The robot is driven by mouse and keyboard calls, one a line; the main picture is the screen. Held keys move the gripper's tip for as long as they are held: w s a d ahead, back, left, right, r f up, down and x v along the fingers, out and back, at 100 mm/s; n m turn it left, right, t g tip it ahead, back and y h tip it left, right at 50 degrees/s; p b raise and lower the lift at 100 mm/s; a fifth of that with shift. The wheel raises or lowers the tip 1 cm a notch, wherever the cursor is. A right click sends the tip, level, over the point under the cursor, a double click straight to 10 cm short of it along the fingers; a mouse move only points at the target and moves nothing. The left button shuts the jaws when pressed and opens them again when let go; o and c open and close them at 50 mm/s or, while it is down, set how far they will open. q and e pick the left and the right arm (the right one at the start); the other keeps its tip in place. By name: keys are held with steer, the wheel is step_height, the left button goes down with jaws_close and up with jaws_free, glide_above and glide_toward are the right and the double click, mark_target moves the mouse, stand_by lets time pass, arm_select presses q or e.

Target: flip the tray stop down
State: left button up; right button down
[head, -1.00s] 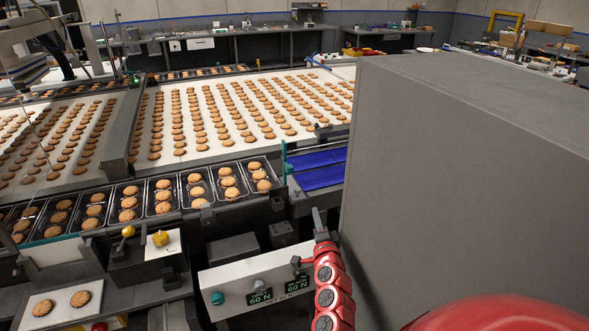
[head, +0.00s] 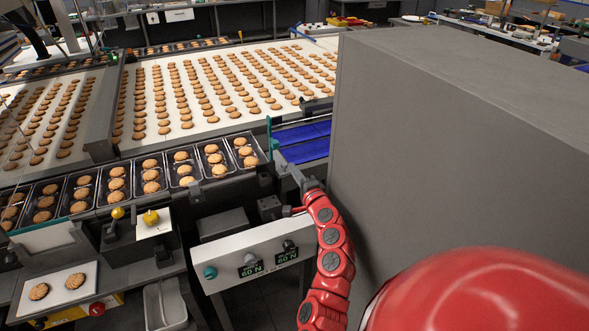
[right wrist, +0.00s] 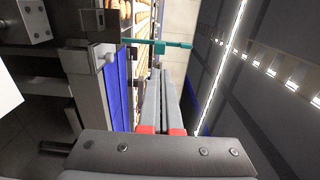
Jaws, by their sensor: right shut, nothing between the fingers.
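The tray stop is a teal piece (head: 270,132) that stands upright at the right end of the row of trays, beside the blue belt. In the right wrist view it shows as a teal bar (right wrist: 172,44) just beyond the fingertips. My right gripper (head: 281,160) is shut and empty, reaching from the right to just in front of the stop. Its two fingers lie side by side in the right wrist view (right wrist: 160,75). A small gap seems to lie between the tips and the teal bar; I cannot tell whether they touch. My left gripper is out of view.
Clear trays (head: 182,168) of biscuits stand in a row left of the stop. The blue belt (head: 302,140) runs to its right. A large grey cabinet (head: 420,130) closes off the right side. A white control panel (head: 250,258) with knobs and displays sits below my gripper.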

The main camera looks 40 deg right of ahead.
glide_toward(277, 146)
steer(key=x, duration=0.5)
steer(key=shift+w+f, duration=0.1)
steer(key=shift+w, duration=0.1)
steer(key=shift+x, duration=0.75)
